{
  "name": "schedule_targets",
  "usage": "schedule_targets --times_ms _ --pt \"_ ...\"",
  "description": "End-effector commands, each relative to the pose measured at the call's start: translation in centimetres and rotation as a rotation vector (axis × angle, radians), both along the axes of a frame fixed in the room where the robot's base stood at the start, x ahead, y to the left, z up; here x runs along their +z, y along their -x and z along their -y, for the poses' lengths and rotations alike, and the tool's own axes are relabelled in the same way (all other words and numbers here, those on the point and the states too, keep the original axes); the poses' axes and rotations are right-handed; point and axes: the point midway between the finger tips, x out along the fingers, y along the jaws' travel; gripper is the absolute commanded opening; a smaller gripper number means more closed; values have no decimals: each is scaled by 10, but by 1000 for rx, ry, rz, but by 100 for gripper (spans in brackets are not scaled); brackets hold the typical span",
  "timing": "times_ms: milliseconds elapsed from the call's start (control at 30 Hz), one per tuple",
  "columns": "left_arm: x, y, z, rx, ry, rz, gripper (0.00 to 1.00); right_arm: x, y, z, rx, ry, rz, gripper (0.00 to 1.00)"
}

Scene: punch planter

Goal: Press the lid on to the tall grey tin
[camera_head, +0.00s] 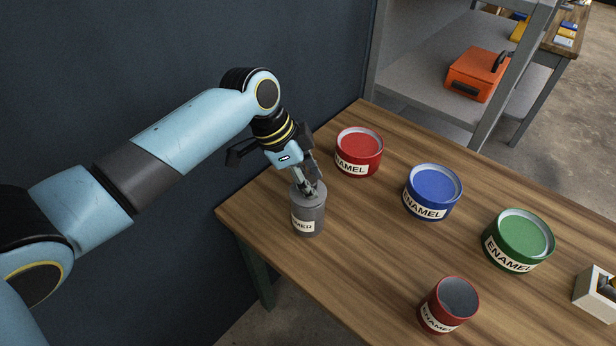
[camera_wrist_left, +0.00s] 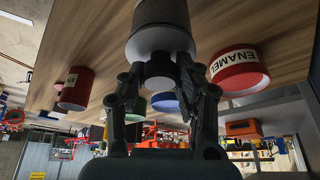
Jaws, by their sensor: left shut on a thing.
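The tall grey tin (camera_head: 307,220) stands upright near the table's left edge, with a white label partly showing. Its grey round lid (camera_head: 298,190) sits at the tin's mouth. I cannot tell if it is pressed fully down. My left gripper (camera_head: 312,190) points down onto the lid, fingers close together at its middle. In the left wrist view the tin (camera_wrist_left: 146,14) and lid (camera_wrist_left: 160,40) are at the top, and my left gripper (camera_wrist_left: 160,72) is shut on the lid's small round knob. My right gripper is not in view.
A red tin (camera_head: 359,153), a blue tin (camera_head: 432,193) and a green tin (camera_head: 518,241) stand to the right. An open-looking red tin (camera_head: 448,305) is nearer the front. A white box (camera_head: 595,293) is at the right edge. A dark wall is behind the table's left side.

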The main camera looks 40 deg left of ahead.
Motion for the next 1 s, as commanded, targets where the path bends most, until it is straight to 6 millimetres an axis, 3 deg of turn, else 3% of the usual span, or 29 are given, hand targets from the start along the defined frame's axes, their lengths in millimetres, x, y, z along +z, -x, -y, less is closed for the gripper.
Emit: schedule_targets --times_ms 467,500,667,867,1000 --pt "0 0 0 0 0 0 0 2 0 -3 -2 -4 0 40" --pt "0 0 0 0 0 0 35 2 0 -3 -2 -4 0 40" --pt "0 0 0 0 0 0 56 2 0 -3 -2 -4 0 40" --pt "0 0 0 0 0 0 58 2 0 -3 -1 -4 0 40" --pt "0 0 0 0 0 0 76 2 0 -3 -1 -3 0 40"
